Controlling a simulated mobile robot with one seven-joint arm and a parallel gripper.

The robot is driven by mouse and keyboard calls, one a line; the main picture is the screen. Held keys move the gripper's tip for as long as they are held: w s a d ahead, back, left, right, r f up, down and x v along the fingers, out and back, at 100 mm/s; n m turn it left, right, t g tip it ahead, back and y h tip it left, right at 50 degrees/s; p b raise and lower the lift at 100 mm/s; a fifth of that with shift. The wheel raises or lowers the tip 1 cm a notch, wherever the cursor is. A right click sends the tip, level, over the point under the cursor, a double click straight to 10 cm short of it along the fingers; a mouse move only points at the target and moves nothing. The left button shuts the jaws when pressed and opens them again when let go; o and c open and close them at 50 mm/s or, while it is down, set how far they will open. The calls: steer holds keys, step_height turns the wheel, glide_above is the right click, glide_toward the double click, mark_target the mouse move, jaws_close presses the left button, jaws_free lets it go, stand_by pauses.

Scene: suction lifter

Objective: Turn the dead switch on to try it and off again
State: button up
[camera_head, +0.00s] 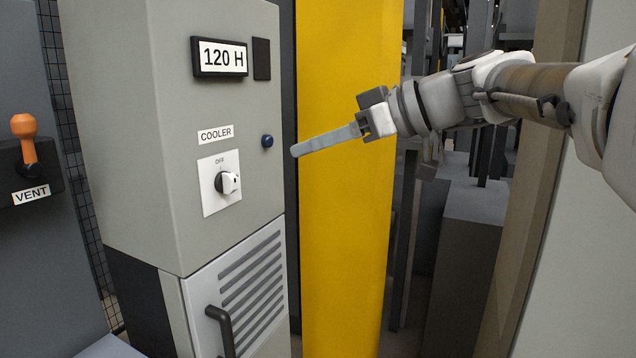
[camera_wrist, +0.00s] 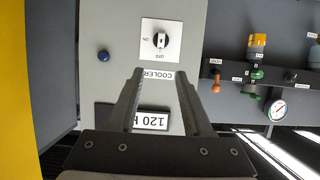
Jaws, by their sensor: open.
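The cooler switch is a rotary knob (camera_head: 228,182) on a white plate (camera_head: 207,203) on the grey cabinet, under a COOLER label (camera_head: 216,134). In the wrist view the knob (camera_wrist: 160,40) appears upside down, its pale bar roughly in line with the OFF mark; an ON mark stands to one side. My gripper (camera_head: 296,151) is off to the knob's right in the head view, apart from the cabinet. In the wrist view its two fingers (camera_wrist: 160,74) are spread and empty, pointing toward the panel, with the knob ahead between them.
A blue button (camera_head: 267,141) sits near the plate, below a 120 H display (camera_head: 220,57). A black handle (camera_head: 220,328) sticks out below on the vented door. An orange VENT lever (camera_head: 24,135) is at left. A yellow panel (camera_head: 345,250) stands right of the cabinet.

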mark_target(232, 175)
steer(key=x, duration=1.6)
steer(key=shift+w+a+f, duration=0.1)
steer(key=shift+a+f, duration=0.05)
steer(key=shift+a, duration=0.15)
steer(key=shift+d+b, duration=0.1)
steer(key=shift+b, duration=0.2)
jaws_close()
